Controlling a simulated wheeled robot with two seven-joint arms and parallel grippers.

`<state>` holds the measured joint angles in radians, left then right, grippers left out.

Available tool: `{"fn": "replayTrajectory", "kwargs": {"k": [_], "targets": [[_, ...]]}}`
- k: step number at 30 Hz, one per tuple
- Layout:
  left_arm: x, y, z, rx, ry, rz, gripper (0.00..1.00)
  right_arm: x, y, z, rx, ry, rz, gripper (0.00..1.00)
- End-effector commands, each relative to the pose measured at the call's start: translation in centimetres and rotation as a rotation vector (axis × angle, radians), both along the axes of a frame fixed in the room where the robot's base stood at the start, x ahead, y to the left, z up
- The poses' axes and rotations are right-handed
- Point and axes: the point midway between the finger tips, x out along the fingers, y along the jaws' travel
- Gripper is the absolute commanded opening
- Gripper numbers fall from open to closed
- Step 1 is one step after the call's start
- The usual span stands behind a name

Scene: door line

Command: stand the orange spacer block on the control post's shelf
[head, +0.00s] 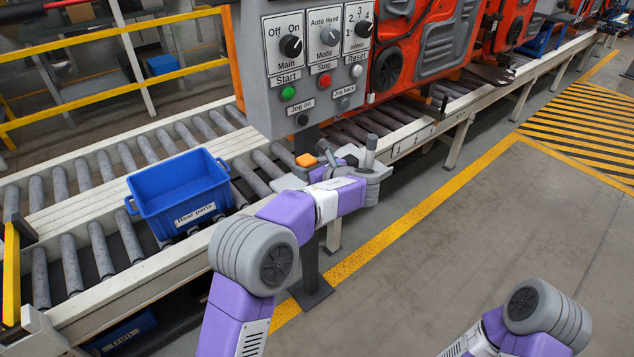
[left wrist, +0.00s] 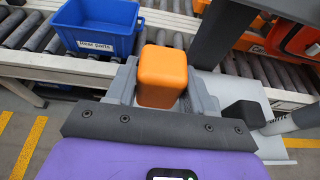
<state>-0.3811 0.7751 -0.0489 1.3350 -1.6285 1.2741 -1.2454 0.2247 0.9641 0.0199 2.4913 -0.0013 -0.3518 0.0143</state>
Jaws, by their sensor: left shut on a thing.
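In the left wrist view the block (left wrist: 163,76) stands between the two grey fingers of my left gripper (left wrist: 163,92). The gripper is shut on it. The control post's shelf (head: 287,183) is a pale plate below the control box, partly hidden by my left gripper and arm. The shelf (left wrist: 270,148) also shows at the right in the left wrist view. I cannot tell whether the block touches it. My right gripper is out of view.
The control box (head: 325,75) with knobs and buttons hangs above my left gripper. A blue bin (head: 180,190) sits on the roller conveyor (head: 100,255) at left. Floor at right is clear.

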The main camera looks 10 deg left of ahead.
Motion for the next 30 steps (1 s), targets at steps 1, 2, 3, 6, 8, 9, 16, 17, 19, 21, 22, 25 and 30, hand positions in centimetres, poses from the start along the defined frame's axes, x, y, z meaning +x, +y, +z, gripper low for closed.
{"fn": "replayTrajectory", "kwargs": {"k": [1,2,3,6,8,9,16,17,19,21,22,25,30], "targets": [[0.0,0.0,-1.4,0.002,0.004,0.000,0.20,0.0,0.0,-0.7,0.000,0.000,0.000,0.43],[0.0,0.0,-1.8,0.002,0.004,0.000,0.20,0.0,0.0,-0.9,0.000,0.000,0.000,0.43],[0.0,0.0,-2.2,0.001,0.002,0.000,0.20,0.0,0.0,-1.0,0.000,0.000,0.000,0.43],[0.0,0.0,-3.0,0.000,0.002,-0.001,0.20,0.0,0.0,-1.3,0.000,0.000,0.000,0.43],[0.0,0.0,-3.7,0.001,0.001,-0.001,0.20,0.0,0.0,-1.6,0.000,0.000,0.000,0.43],[0.0,0.0,-4.4,0.001,0.002,0.000,0.20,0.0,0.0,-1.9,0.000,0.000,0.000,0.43],[0.0,0.0,-7.3,0.000,0.000,-0.001,0.20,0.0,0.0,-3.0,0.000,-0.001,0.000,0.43],[0.0,0.0,-7.2,0.000,0.000,-0.001,0.20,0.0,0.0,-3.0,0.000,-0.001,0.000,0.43],[0.0,0.0,-7.1,0.000,0.000,-0.001,0.20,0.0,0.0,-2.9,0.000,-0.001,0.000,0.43],[0.0,0.0,-7.1,0.000,0.000,-0.001,0.20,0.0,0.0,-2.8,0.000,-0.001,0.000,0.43],[0.0,0.0,-7.1,0.000,0.000,-0.001,0.20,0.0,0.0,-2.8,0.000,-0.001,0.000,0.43],[0.0,0.0,-7.3,0.001,0.001,0.000,0.20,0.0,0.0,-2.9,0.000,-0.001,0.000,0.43],[0.0,0.0,-7.3,0.000,0.000,0.000,0.73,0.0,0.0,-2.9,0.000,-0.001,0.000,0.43]]}}
